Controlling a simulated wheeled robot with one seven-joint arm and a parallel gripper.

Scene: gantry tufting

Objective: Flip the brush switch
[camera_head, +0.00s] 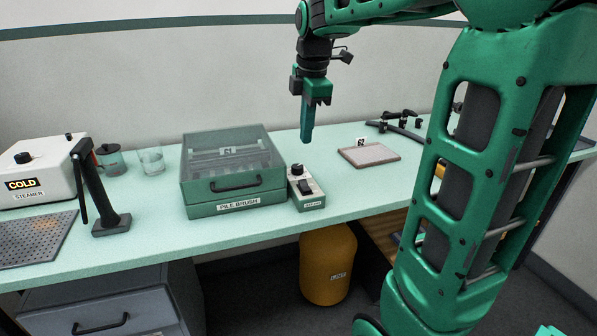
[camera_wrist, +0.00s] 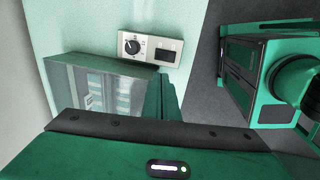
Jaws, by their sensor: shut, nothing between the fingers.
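The brush switch box (camera_head: 306,188) is a small green box with a pale top plate, standing on the bench just right of the pile brush. Its top has a round dark knob (camera_head: 297,170) and a black rocker switch (camera_head: 305,186). In the wrist view the plate (camera_wrist: 150,49) shows the knob and the dark rocker; which way the rocker is tipped is too small to tell. The pile brush (camera_head: 233,172) is a green box with a clear lid, and the lid is down. My gripper (camera_head: 307,139) is shut and empty, pointing down, above and behind the switch box, touching nothing.
A white steamer (camera_head: 35,172), a black stand (camera_head: 108,224) and two glass vessels (camera_head: 150,160) are at the left. A framed flat pad (camera_head: 369,155) and dark tools (camera_head: 400,124) lie at the right. A yellow cylinder (camera_head: 328,262) stands under the bench.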

